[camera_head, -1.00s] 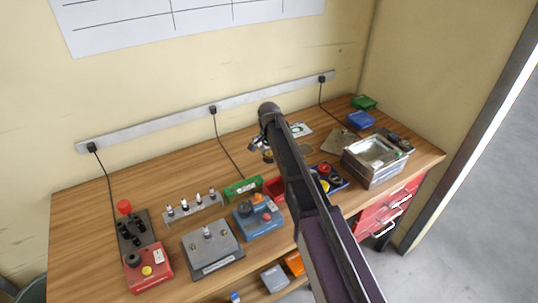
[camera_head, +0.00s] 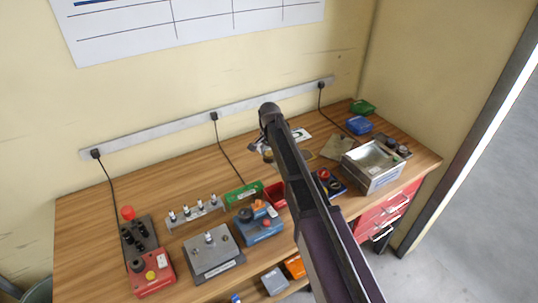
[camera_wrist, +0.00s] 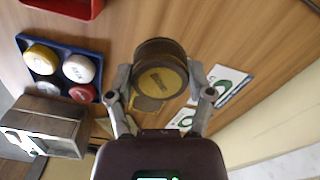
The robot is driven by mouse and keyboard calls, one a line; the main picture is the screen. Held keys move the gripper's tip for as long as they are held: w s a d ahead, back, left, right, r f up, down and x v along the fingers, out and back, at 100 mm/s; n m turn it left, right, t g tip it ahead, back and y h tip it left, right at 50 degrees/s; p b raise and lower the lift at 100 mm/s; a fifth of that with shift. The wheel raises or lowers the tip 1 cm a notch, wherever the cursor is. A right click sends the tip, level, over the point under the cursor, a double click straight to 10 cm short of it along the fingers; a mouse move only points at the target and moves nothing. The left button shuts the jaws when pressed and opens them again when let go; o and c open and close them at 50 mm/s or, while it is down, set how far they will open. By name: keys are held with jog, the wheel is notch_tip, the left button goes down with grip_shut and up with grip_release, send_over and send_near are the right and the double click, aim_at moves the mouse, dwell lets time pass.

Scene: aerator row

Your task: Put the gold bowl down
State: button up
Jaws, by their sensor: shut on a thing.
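The gold bowl (camera_wrist: 161,80) is in the wrist view, a round dark-sided piece with a gold, lettered face. My gripper (camera_wrist: 160,74) has one finger on each side of it and is shut on it. The bowl is over the wooden bench top; I cannot tell whether it touches the wood. In the head view my arm hides most of the gripper, and only a small gold-brown part of the bowl (camera_head: 268,156) shows beside the arm.
A blue tray (camera_wrist: 60,48) with several round coloured caps lies left of the bowl. A metal box (camera_wrist: 45,127) stands at lower left, a red bin (camera_wrist: 62,7) at upper left. White cards (camera_wrist: 222,86) lie close on the right. Bare wood (camera_head: 185,180) shows left of the arm.

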aim_at(270, 153)
jog(key=shift+r, duration=0.1)
notch_tip(270, 153, up, 8)
jog(key=p, duration=0.8)
jog(key=shift+d+f, duration=0.15)
jog(key=shift+f, duration=0.05)
